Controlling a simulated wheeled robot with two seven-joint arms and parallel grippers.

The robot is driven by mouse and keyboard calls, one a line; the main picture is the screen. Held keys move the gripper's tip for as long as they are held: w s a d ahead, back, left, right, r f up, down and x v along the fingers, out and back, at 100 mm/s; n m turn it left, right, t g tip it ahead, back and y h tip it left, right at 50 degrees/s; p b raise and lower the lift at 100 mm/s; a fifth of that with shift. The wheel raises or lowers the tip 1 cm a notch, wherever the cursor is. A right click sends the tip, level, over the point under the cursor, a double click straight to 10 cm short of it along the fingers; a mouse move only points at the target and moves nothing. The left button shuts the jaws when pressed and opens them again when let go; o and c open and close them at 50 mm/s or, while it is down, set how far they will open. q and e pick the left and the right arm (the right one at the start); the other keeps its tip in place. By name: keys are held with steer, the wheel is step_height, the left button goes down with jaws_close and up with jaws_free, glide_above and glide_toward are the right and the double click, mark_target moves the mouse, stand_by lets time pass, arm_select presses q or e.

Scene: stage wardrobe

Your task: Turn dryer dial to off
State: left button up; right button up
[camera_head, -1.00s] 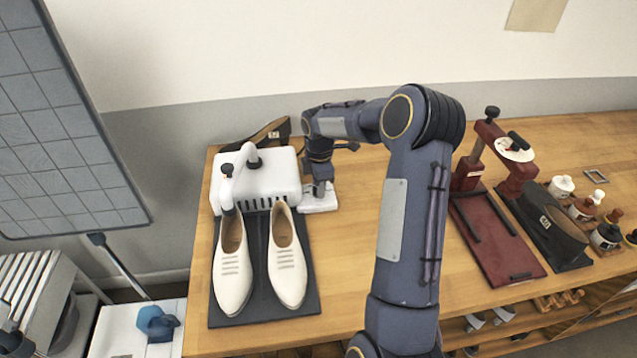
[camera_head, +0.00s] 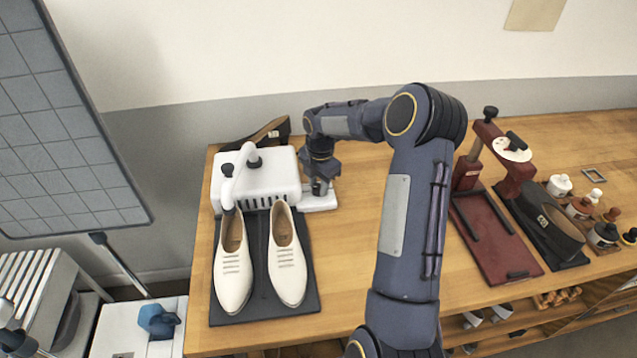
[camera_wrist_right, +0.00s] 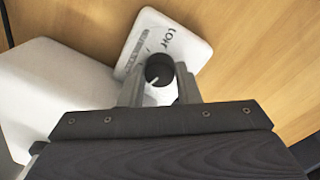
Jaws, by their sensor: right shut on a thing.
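The white shoe dryer (camera_head: 262,180) stands at the left end of the wooden table, with hoses leading to a pair of cream shoes (camera_head: 234,270). Its small white control plate (camera_head: 318,203) juts out at its right side. In the right wrist view, a dark round dial (camera_wrist_right: 159,69) with a white pointer line sits on that plate (camera_wrist_right: 166,40), which has printed lettering. The pointer is directed toward the lower left. My right gripper (camera_head: 320,188) reaches down over the plate; its fingers (camera_wrist_right: 158,88) are on both sides of the dial and shut on it.
The shoes rest on a dark mat (camera_head: 264,306). The table's middle is bare behind my arm. A grid panel (camera_head: 60,130) stands at the left.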

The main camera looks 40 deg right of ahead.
mark_target(319, 188)
steer(key=shift+r, duration=0.1)
steer(key=o, duration=0.7)
steer(key=r, duration=0.4)
steer(key=r+b, duration=0.1)
steer(key=r, duration=0.2)
steer(key=shift+s+r, duration=0.2)
steer(key=shift+r, duration=0.2)
steer(key=shift+f, duration=0.1)
